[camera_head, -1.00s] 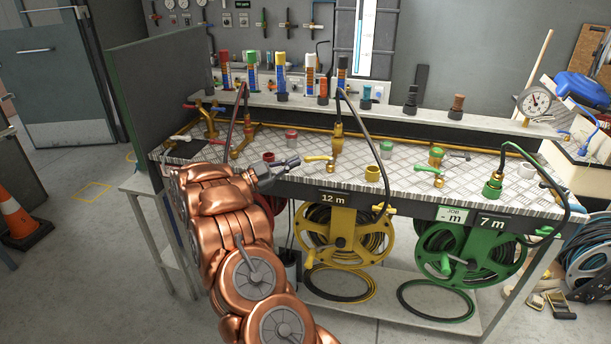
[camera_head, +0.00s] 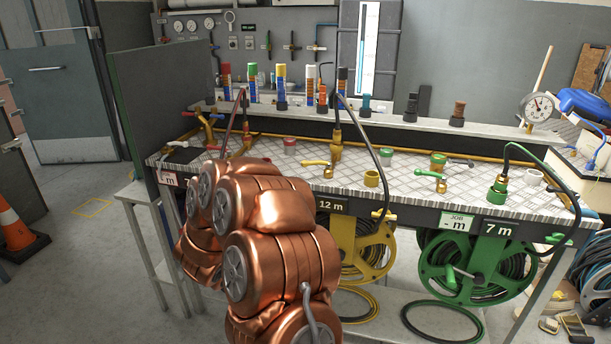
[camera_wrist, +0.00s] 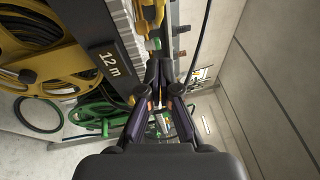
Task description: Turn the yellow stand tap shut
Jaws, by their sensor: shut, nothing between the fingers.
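The yellow stand tap (camera_head: 322,167) stands on the chequered bench top, with its lever lying sideways to the left. A brass upright with a black hose (camera_head: 336,150) stands just behind it. My gripper (camera_wrist: 160,78) shows in the wrist view, its dark fingers closed together and empty. In the head view my copper arm hides the gripper. Yellow parts (camera_wrist: 150,12) show past the fingertips at the top of the wrist view; I cannot tell whether they are the tap. No contact between gripper and tap is visible.
A yellow collar (camera_head: 371,178) is close to the tap's right. The green tap (camera_head: 432,175) and green hose fitting (camera_head: 498,192) stand farther right. A black hose (camera_head: 370,145) arches over the bench beside the tap. The yellow reel (camera_head: 370,250) hangs below the 12 m label (camera_head: 332,205).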

